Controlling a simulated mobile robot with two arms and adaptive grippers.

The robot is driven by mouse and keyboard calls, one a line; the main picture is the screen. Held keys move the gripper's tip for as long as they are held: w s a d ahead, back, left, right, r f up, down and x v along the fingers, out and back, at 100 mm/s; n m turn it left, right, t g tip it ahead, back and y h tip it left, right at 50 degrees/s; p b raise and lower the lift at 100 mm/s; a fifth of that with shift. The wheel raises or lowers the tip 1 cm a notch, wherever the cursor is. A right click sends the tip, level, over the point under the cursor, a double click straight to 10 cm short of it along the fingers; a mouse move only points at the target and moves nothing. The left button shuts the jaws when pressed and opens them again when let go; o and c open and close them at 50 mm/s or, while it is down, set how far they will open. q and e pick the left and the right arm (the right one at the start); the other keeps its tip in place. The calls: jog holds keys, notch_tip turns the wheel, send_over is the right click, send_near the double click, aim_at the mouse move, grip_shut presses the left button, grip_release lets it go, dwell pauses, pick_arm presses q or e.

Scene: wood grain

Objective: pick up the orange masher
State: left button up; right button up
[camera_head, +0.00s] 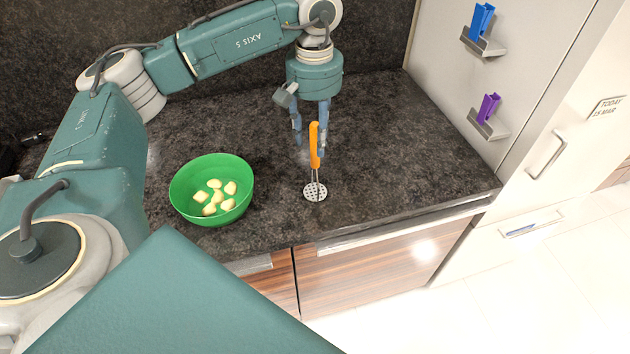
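The orange masher (314,146) stands upright on the dark countertop, its orange handle up and its round perforated metal head (315,191) down. My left gripper (311,143) points down at the masher's handle. Its two fingers are apart, one to each side of the upper handle in the picture. I cannot tell whether the handle is between the fingers or a little in front of them; no firm contact shows. My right gripper is not in view.
A green bowl (178,198) with several pale yellow pieces stands left of the masher. The counter's front edge is close in front of the masher. Counter to the right is clear.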

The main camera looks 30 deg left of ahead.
aim_at(315, 154)
pick_arm(q)
jog(key=shift+f+p, duration=0.5)
jog(key=shift+f, duration=0.05)
notch_tip(315, 154, down, 4)
jog(key=shift+r+p, duration=0.15)
jog(key=shift+p, duration=0.85)
jog(key=shift+f, duration=0.45)
jog(key=shift+c, duration=0.8)
grip_shut()
